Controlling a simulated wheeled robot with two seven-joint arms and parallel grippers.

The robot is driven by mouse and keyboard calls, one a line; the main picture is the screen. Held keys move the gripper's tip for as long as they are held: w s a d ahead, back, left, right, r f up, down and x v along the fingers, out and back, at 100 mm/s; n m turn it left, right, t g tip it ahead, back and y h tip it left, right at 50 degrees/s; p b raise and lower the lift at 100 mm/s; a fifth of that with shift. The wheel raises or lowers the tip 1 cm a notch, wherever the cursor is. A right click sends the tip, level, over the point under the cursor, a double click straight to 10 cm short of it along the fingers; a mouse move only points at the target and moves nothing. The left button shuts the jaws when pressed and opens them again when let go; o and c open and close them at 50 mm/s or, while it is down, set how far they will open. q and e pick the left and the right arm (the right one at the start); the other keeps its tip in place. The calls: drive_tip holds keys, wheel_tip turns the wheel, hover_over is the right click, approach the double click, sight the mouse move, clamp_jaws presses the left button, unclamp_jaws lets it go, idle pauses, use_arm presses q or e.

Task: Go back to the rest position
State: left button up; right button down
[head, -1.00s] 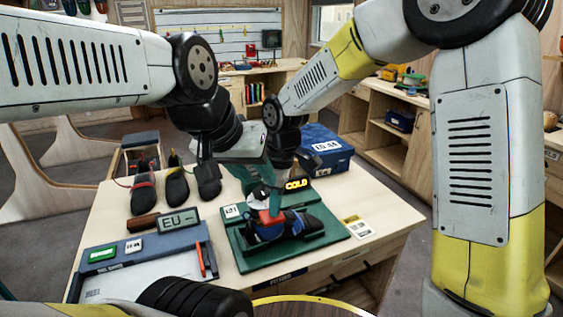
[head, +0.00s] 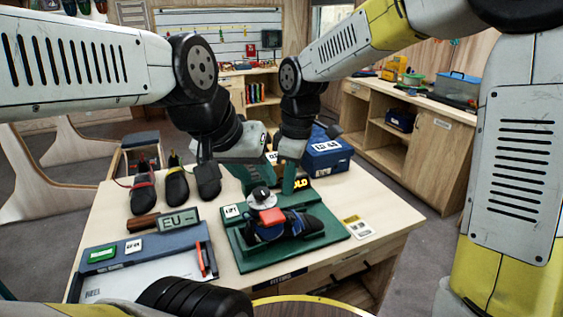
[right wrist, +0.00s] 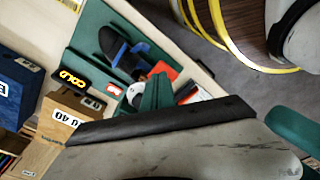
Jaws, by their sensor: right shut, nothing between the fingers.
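A dark climbing shoe (head: 310,223) with blue parts lies on a green board (head: 335,235) on the table. A red block (head: 271,216) and a round grey disc (head: 265,198) sit at its upper side; the red block also shows in the right wrist view (right wrist: 162,70). My right gripper (head: 289,186) is shut and empty, behind and above the shoe, partly covering the COLD sign (head: 301,183). Its teal fingers show in the right wrist view (right wrist: 157,92). My left gripper (head: 250,184) hangs just left of it, apart from the shoe; its finger gap is not clear.
Several dark shoes (head: 177,188) stand at the table's left, behind an EU display (head: 180,220). A blue box (head: 327,156) is at the back right. A blue-edged tray (head: 97,268) lies front left. The table's right front is mostly clear.

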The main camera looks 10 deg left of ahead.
drive_tip(key=shift+r, duration=0.75)
drive_tip(key=shift+d, duration=0.1)
drive_tip(key=s+d+r+m+t, duration=0.2)
drive_tip(key=d+m, duration=0.3)
drive_tip(key=d, duration=0.3)
drive_tip(key=s+d+r+m+t, duration=0.2)
drive_tip(key=s+d+m, duration=0.3)
drive_tip(key=d, duration=0.3)
drive_tip(key=s+d+r+m+t+y, duration=0.1)
drive_tip(key=s+d+r+m+t, duration=0.1)
drive_tip(key=d+m, duration=0.4)
drive_tip(key=shift+s+d+r+m, duration=0.4)
drive_tip(key=shift+s+d+r, duration=0.15)
drive_tip(key=shift+s+d, duration=0.35)
